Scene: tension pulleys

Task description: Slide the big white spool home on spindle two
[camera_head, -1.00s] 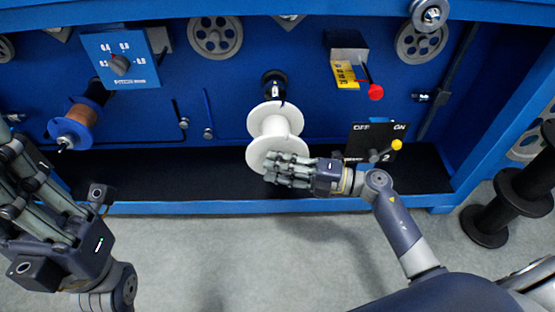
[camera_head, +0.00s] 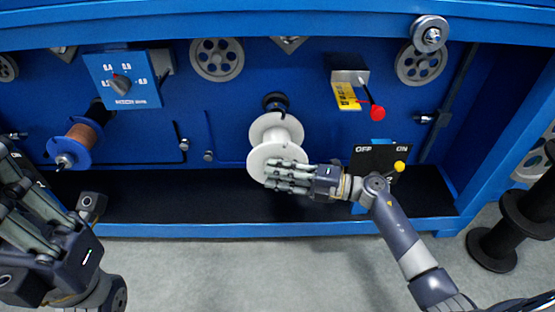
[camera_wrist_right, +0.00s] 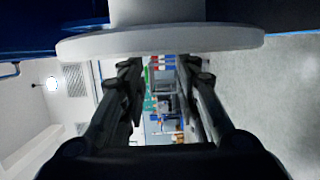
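The big white spool (camera_head: 272,152) is in front of the blue panel, at a dark round spindle base (camera_head: 275,103). A small gap shows between its far flange and that base. Whether the shaft runs through it is hidden. My right gripper (camera_head: 276,176) lies with its fingers against the lower part of the near flange. In the right wrist view that flange (camera_wrist_right: 160,40) crosses the top, and the fingers (camera_wrist_right: 160,72) stand apart with nothing between them. My left gripper (camera_head: 20,190) is at the lower left, away from the spool; its fingertips are not clear.
A copper-coloured spool (camera_head: 82,140) is on the panel at left. A black OFF/ON plate (camera_head: 375,160) with a yellow knob and a red-knobbed lever (camera_head: 377,112) are right of the white spool. A dark ledge (camera_head: 180,205) runs below. Black spools (camera_head: 515,220) stand at far right.

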